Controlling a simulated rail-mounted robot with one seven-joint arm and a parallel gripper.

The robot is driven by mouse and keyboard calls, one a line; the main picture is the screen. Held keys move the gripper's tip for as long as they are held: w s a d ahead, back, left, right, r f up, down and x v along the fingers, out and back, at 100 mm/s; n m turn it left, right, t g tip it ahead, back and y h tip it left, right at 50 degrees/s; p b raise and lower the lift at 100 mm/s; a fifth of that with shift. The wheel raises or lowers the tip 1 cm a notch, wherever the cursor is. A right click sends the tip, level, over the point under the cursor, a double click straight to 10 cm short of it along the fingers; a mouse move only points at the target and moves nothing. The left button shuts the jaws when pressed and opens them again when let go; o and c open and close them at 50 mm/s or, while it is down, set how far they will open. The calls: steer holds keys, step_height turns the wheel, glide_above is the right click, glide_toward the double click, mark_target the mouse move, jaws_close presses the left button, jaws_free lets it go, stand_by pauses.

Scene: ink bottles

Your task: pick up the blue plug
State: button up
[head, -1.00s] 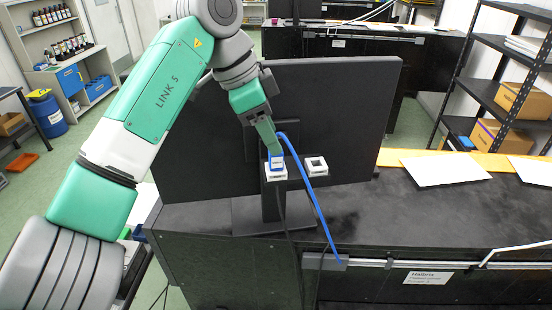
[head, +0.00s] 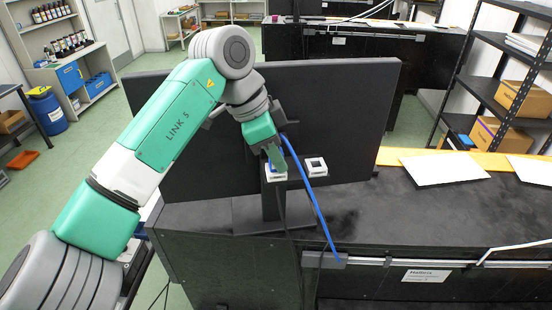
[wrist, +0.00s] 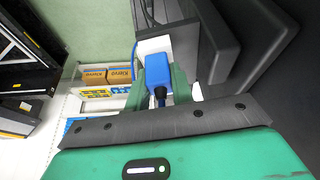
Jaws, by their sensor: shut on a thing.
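The blue plug (wrist: 157,67) sits between the two green fingers of my gripper (wrist: 158,90) in the wrist view, and the fingers are shut on it. A dark cable end leaves the plug towards me. A white socket block (wrist: 156,46) is directly beyond the plug. In the head view my gripper (head: 277,158) is at the left white socket block (head: 276,177) on the back of the black monitor panel and hides most of the plug. I cannot tell whether the plug is still seated in the socket.
A second white socket block (head: 316,166) is just to the right. A blue cable (head: 308,185) runs from near my gripper down to the black desk's front edge (head: 340,262). The black panel (head: 350,110) stands close behind my gripper. White sheets (head: 446,170) lie on the right.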

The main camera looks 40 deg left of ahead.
steer(key=shift+r, duration=0.3)
steer(key=r, duration=0.1)
steer(key=r+b, duration=0.1)
steer(key=shift+s+d+r+b, duration=0.15)
steer(key=shift+s+r+b, duration=0.15)
steer(key=s+d+r+b, duration=0.1)
steer(key=s+d, duration=0.2)
steer(key=s, duration=0.4)
steer(key=s+d+b, duration=0.2)
steer(key=s+d, duration=0.1)
steer(key=s, duration=0.3)
steer(key=shift+s+d+r, duration=0.4)
